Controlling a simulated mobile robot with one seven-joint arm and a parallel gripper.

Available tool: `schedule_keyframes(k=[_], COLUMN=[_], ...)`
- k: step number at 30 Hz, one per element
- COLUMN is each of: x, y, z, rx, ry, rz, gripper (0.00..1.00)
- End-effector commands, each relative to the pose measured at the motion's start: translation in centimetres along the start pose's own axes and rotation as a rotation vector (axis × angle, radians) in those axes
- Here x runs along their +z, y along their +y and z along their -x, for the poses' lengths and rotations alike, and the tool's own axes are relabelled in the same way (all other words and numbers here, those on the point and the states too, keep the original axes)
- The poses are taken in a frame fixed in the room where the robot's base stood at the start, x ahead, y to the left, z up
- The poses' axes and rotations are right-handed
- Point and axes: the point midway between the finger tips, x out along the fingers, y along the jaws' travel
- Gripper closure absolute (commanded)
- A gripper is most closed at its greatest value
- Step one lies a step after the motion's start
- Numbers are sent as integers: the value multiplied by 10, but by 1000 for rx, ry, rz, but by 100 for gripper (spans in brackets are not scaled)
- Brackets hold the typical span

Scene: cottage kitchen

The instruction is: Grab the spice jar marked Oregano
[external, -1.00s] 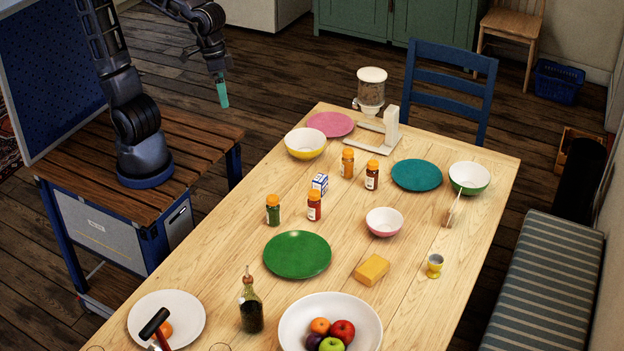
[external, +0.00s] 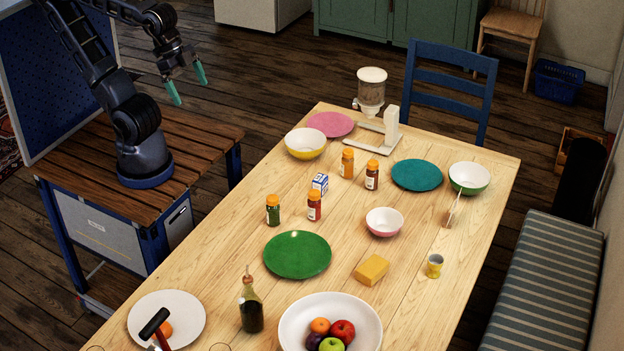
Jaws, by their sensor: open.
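Several spice jars with orange lids stand upright on the wooden table. One with green contents (external: 273,211) is nearest the robot's side, beside one with red contents (external: 314,207). Farther back stand one with orange-yellow contents (external: 347,164) and one with dark reddish contents (external: 371,177). The labels are too small to read, so I cannot tell from lettering which is Oregano. My gripper (external: 188,86) has teal fingertips spread apart. It is open and empty, in the air left of the table, well away from the jars.
A small blue-and-white box (external: 320,184) stands between the jars. A green plate (external: 297,255) lies in front of them, and a yellow bowl (external: 305,143) and a dispenser (external: 371,92) stand behind. A dark oil bottle (external: 251,307) stands nearer the front. The table's left edge is fairly clear.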

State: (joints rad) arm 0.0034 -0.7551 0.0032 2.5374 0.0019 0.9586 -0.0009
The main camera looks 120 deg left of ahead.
Motion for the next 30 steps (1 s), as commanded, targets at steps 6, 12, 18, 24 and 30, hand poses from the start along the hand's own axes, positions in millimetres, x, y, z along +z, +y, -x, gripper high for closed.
schedule_keyframes(k=[6, 12, 18, 24, 30], x=[0, 0, -3, -23, -48], y=[0, 0, -1, -4, -10], z=[0, 0, -3, -25, -60], rx=[0, 0, -2, -12, -16], ry=[0, 0, -6, -46, -101], rz=[1, 1, -10, -103, -242], gripper=[28, 37, 37, 37, 37])
